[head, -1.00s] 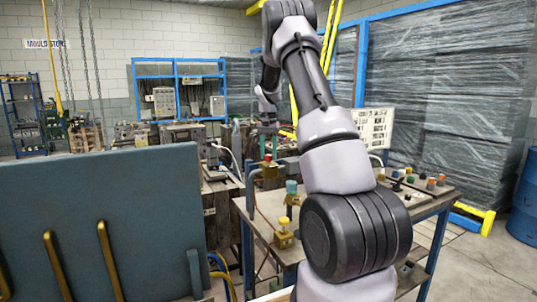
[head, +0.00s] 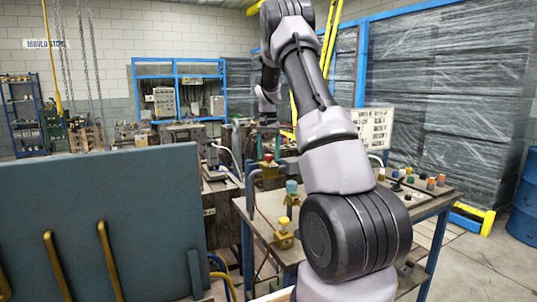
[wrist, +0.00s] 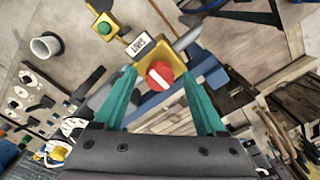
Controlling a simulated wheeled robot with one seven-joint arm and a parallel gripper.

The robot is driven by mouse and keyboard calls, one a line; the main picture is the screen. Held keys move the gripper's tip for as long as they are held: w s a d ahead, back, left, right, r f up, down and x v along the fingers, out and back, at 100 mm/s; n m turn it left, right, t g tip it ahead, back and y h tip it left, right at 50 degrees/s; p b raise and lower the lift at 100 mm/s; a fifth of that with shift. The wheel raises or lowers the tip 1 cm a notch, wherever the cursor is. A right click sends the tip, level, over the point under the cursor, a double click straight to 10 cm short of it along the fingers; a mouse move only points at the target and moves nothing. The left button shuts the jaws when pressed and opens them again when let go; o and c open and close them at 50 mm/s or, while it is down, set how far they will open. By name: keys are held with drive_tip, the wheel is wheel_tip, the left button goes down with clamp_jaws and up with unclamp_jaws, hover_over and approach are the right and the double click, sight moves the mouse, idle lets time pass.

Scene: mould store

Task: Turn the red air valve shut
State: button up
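The red air valve (head: 268,158) is a red knob on a yellow body at the back left of the bench, left of my arm. In the wrist view the red knob (wrist: 159,75) has a white bar across it, slanting down to the right. A white plate reading SHUT (wrist: 138,45) lies just up and left of it. My gripper (wrist: 162,72) is open and empty, its two teal fingers on either side of the knob in the picture. The knob looks to be beyond the tips. In the head view my gripper (head: 268,128) is above the valve; its fingers are hard to make out.
A teal-knobbed valve (head: 291,187) and a yellow-knobbed valve (head: 284,224) stand nearer on the bench (head: 258,228). A button panel (head: 415,190) is right of my arm. A large grey-blue plate (head: 100,215) fills the left front. Wrapped stacks (head: 450,90) stand behind.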

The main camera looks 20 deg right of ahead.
wheel_tip(320, 180, up, 11)
idle(0.7)
drive_tip(key=shift+s, duration=0.1)
